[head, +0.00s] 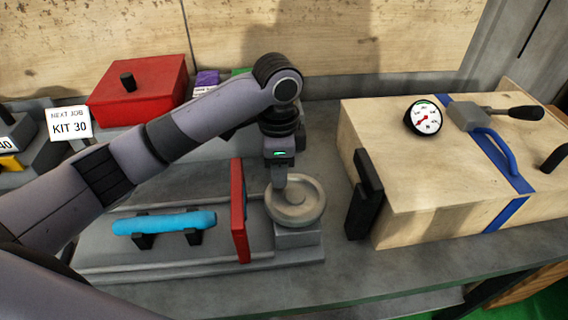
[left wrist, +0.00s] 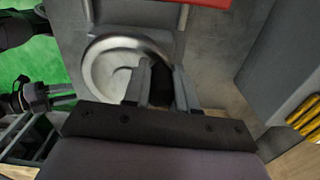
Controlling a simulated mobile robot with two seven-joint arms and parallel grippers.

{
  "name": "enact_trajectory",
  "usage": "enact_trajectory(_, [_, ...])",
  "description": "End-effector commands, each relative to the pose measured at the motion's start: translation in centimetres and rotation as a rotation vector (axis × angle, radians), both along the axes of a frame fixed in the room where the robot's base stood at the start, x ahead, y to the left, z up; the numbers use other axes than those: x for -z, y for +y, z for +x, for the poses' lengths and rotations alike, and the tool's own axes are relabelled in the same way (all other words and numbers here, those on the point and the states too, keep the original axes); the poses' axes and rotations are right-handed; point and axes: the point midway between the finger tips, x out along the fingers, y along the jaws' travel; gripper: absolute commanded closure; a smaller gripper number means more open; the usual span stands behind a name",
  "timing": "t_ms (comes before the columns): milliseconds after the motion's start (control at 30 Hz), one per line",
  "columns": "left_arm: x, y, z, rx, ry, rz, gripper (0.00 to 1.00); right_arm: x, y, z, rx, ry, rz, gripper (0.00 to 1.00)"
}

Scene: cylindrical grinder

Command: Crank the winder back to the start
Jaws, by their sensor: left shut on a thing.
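The winder is a round grey handwheel (head: 298,203) on a block at the right end of a grey machine base (head: 160,258). It also shows in the left wrist view as a pale dished wheel (left wrist: 105,62). My left gripper (head: 279,184) points down at the wheel's left rear rim. In the left wrist view its two fingers (left wrist: 160,88) are close together at the wheel's rim, shut on a dark crank handle (left wrist: 160,92) between them. Most of the handle is hidden by the fingers.
A red upright plate (head: 239,210) stands just left of the wheel, with a blue cylinder (head: 163,222) on dark supports beyond it. A wooden case (head: 420,190) with a gauge (head: 424,118) stands to the right. A red box (head: 138,92) and a KIT 30 sign (head: 69,124) are at the back left.

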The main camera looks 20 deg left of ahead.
Motion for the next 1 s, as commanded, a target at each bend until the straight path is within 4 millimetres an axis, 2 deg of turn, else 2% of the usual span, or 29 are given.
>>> enact_trajectory(333, [-0.11,0.45,-0.64,-0.163,-0.001,-0.001,1.00,-0.02,-0.01,0.01,0.000,0.000,0.000,0.57])
enact_trajectory(900, [-0.20,0.51,-0.73,-0.197,-0.004,-0.001,1.00,-0.01,-0.01,-0.01,0.000,0.000,0.000,0.57])
enact_trajectory(933, [-0.20,0.51,-0.72,-0.197,-0.004,-0.001,0.70,-0.01,-0.01,-0.01,0.000,0.000,0.000,0.57])
enact_trajectory(1000, [-0.19,0.51,-0.73,-0.197,-0.004,-0.001,0.48,-0.01,-0.01,-0.01,-0.001,0.000,-0.001,0.57])
